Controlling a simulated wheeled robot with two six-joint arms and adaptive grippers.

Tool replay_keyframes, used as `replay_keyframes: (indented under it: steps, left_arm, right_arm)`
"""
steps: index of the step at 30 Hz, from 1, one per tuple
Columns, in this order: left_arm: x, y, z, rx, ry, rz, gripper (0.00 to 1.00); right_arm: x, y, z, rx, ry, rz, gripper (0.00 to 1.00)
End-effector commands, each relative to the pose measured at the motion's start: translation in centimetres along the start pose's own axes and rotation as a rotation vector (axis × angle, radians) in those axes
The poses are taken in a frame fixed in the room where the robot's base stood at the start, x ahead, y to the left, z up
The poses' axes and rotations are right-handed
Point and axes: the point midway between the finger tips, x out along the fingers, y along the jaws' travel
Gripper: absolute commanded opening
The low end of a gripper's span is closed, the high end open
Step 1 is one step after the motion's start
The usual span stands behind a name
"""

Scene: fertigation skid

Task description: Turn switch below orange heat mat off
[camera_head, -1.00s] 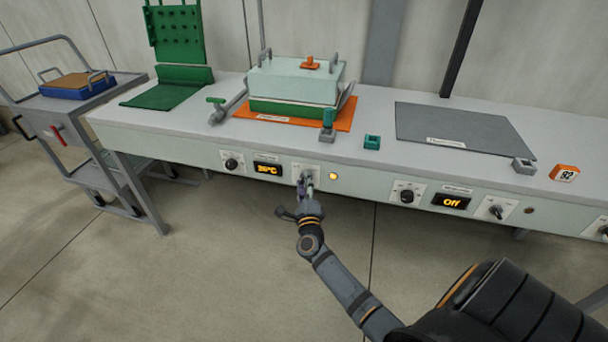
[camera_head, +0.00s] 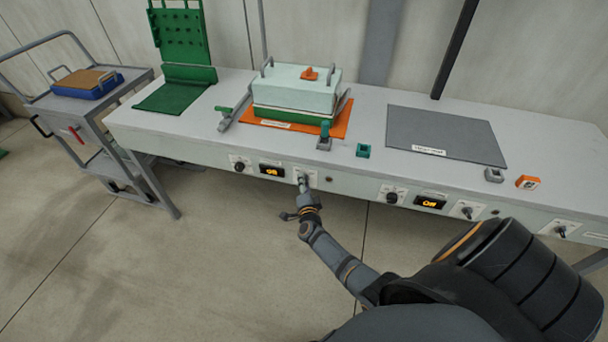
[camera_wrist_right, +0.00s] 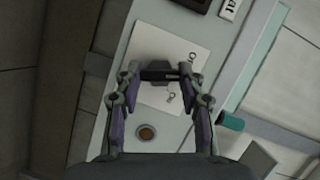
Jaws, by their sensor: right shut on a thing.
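The orange heat mat (camera_head: 343,122) lies on the bench under a pale, green-based box (camera_head: 295,88). Below it on the front panel are a display (camera_head: 271,170), which appears to read "Off", and a dark lamp (camera_head: 328,179). My right gripper (camera_head: 303,182) is at the switch plate just right of the display. In the right wrist view, my right gripper (camera_wrist_right: 160,78) is shut on the dark switch (camera_wrist_right: 171,70), a finger on each side. The unlit lamp (camera_wrist_right: 147,132) shows near it. In the head view the gripper mostly hides the switch. My left gripper is not in view.
A grey mat (camera_head: 445,135) lies to the right, with its own knob (camera_head: 391,197), display (camera_head: 430,202) and switch (camera_head: 467,211) below. A cart (camera_head: 95,110) stands left. The floor before the bench is clear.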

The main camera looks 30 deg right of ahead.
Motion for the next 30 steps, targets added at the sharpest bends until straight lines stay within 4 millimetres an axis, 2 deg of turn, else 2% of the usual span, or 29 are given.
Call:
replay_keyframes:
  steps: [1,3,12,20,30]
  left_arm:
    - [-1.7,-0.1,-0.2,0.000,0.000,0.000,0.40]
    - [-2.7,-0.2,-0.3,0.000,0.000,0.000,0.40]
    - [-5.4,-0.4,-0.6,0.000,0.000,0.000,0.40]
    - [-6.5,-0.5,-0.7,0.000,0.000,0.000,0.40]
    - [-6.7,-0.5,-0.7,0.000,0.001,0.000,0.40]
  right_arm:
    - [-0.1,-0.9,-0.2,-0.037,0.000,0.018,0.08]
    - [-0.1,-0.9,-0.2,-0.094,-0.001,0.041,0.08]
    - [0.0,-0.6,-0.1,-0.287,0.000,0.119,0.08]
    - [0.0,-0.4,0.0,-0.377,0.001,0.156,0.08]
    - [0.1,-0.2,0.0,-0.408,0.001,0.168,0.08]
